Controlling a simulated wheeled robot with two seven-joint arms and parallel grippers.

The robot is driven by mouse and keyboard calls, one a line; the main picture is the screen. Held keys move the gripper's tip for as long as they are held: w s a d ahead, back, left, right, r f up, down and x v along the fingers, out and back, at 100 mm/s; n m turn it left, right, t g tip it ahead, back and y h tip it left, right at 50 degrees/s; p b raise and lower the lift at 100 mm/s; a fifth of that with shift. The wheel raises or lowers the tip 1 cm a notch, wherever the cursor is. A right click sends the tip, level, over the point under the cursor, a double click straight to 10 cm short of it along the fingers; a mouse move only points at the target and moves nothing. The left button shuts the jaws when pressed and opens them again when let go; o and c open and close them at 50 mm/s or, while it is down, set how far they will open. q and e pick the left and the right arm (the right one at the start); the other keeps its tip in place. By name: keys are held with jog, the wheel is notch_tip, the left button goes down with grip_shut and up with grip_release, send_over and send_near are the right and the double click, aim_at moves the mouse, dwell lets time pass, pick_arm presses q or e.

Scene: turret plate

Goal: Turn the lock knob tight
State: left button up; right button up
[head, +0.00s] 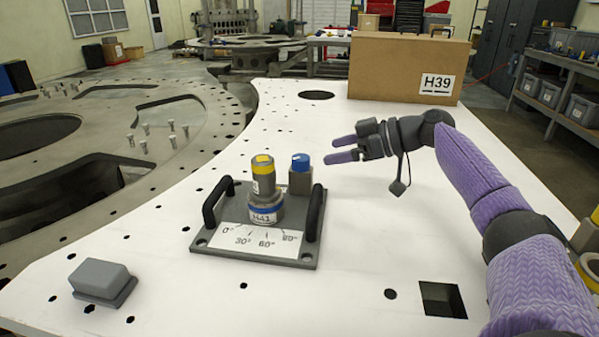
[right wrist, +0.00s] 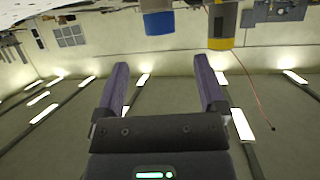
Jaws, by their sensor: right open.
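The turret plate (head: 230,228) is a grey base on the white table, with a black handle at each side and a scale marked in degrees. A grey turret post with a yellow top (head: 262,160) and a blue ring stands on it. Behind it to the right, a blue knob (head: 300,160), probably the lock knob, sits on a grey block. My right gripper (head: 332,150) is open and empty, just right of the blue knob, pointing left towards it. In the right wrist view the blue knob (right wrist: 158,22) and yellow top (right wrist: 222,43) appear at the top edge, beyond the fingers. My left gripper is not in view.
A cardboard box (head: 400,68) labelled H39 stands behind my right arm. A loose grey block (head: 102,280) lies at the front left of the white table (head: 365,240). A square hole (head: 442,300) opens at the front right. The table right of the plate is clear.

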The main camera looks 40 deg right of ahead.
aim_at(304, 158)
jog(key=x, duration=0.8)
jog(key=shift+w, duration=0.2)
jog(key=shift+c, duration=0.3)
grip_shut()
